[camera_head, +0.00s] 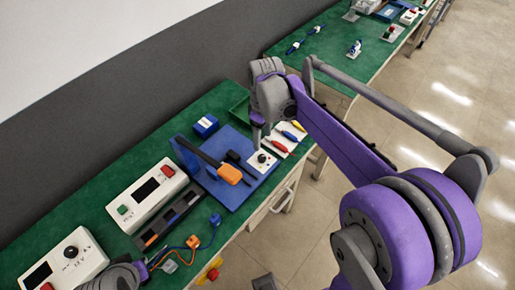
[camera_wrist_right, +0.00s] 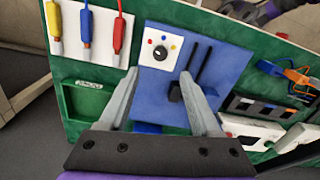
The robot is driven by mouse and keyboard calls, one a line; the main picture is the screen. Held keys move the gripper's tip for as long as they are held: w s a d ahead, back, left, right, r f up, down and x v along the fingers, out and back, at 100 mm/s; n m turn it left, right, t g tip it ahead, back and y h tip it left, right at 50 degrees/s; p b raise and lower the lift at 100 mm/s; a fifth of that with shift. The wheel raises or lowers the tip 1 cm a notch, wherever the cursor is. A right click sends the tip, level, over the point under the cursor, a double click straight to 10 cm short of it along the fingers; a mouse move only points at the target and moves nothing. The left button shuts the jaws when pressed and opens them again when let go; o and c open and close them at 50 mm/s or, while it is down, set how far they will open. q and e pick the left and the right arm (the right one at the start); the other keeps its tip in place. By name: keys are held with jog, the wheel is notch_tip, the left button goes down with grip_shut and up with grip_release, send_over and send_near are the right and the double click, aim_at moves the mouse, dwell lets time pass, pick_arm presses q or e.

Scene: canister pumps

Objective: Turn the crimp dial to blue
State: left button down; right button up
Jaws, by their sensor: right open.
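The crimp dial (camera_head: 262,158) is a dark round knob on a small white panel, set on a blue board (camera_head: 233,196). My right gripper (camera_head: 260,136) is above the panel, fingers pointing down. In the right wrist view its open fingers (camera_wrist_right: 160,78) stand to either side below the dial, with nothing between them. My left gripper (camera_head: 120,277) shows only partly at the bottom left; its fingers are unclear.
A black lever with an orange end (camera_head: 229,174) rises from the board beside the dial. Red, blue and yellow-handled tools (camera_head: 288,137) lie on a white holder close by. A green tray (camera_wrist_right: 88,101) and white control boxes (camera_head: 146,196) stand on the green bench.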

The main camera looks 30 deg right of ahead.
aim_at(262, 156)
notch_tip(262, 156, down, 10)
jog(key=shift+s+a+r+b, duration=0.1)
jog(key=shift+r+b, duration=0.1)
jog(key=shift+b, duration=0.2)
grip_shut()
